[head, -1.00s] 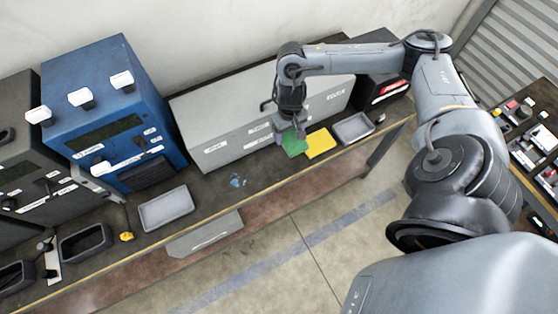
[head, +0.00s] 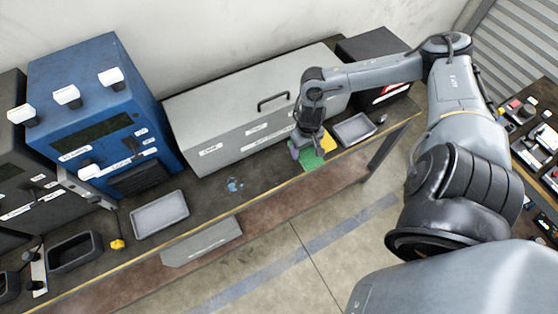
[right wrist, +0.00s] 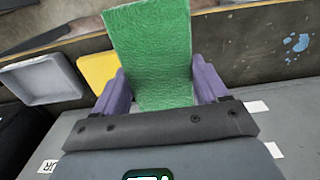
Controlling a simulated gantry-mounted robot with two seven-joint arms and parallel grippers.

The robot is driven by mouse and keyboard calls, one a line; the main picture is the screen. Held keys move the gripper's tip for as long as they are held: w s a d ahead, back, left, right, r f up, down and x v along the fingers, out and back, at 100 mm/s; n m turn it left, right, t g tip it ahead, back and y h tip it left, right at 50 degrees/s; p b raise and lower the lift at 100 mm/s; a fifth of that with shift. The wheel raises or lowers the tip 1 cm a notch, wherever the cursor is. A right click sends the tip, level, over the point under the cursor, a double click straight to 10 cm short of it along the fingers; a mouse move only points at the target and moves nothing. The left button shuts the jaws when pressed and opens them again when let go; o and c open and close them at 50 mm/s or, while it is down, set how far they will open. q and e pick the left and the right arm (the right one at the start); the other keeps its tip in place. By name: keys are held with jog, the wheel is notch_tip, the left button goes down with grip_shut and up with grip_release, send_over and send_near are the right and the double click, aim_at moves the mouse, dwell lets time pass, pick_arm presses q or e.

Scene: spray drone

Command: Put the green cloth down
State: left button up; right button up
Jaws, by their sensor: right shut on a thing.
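My right gripper (head: 309,150) is shut on the green cloth (head: 312,162) over the bench, near its front edge. In the right wrist view the green cloth (right wrist: 150,45) is held flat between the purple fingers (right wrist: 160,88), and its far end extends across the line of the bench edge. I cannot tell how high it is above the bench. The yellow cloth (head: 329,143) lies on the bench just beside it, partly hidden by the gripper and green cloth. It also shows in the right wrist view (right wrist: 97,69). My left gripper is not in view.
A blue stain (head: 235,184) marks the bench top to the left. Grey trays stand to the right (head: 354,129) and left (head: 160,213). A long grey box (head: 225,120) and a blue machine (head: 88,105) line the back. Bare bench top lies around the stain.

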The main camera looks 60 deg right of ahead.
jog(key=b, duration=0.1)
send_over(279, 163)
notch_tip(279, 163, down, 5)
jog(key=shift+a+f, duration=0.1)
jog(key=shift+f, duration=0.1)
jog(key=shift+f+b, duration=0.75)
jog(key=shift+f, duration=1.25)
jog(key=o, duration=1.4)
jog(key=shift+f, duration=0.1)
